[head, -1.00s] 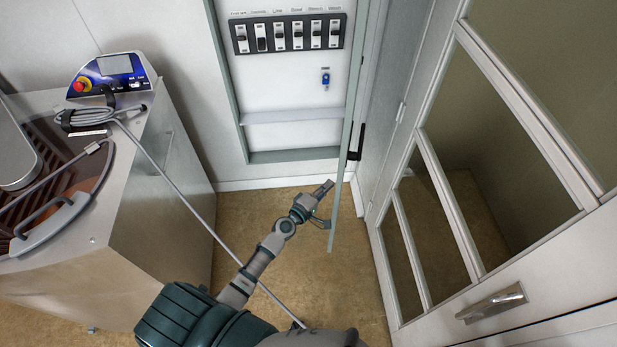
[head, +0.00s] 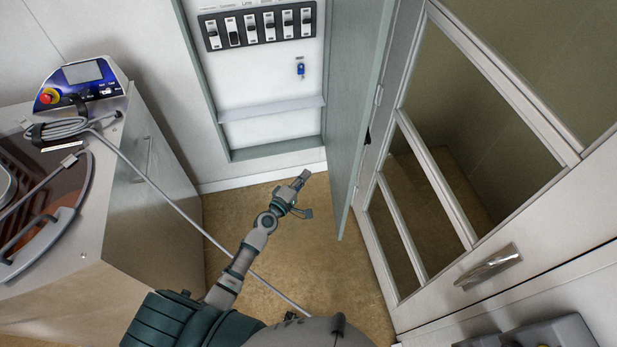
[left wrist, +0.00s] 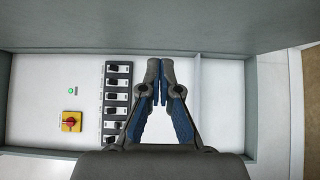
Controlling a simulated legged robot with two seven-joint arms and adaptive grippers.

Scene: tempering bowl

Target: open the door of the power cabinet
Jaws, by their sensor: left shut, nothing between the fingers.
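The power cabinet (head: 225,138) is set in the back wall, with a row of several breaker switches and a blue key or tag inside. Its grey-green door (head: 352,120) stands swung out to the right, with a black handle partly showing at its far side. My left gripper (head: 304,178) is shut and empty, below the cabinet's lower edge and left of the door, apart from it. In the left wrist view, the closed fingertips (left wrist: 160,70) point at the cabinet interior, and the door (left wrist: 200,25) spans the top. My right gripper is not in view.
A machine (head: 140,190) with a control panel (head: 80,85), red button and coiled cable stands at left. A white glazed door (head: 440,190) with a metal handle (head: 488,265) is at right.

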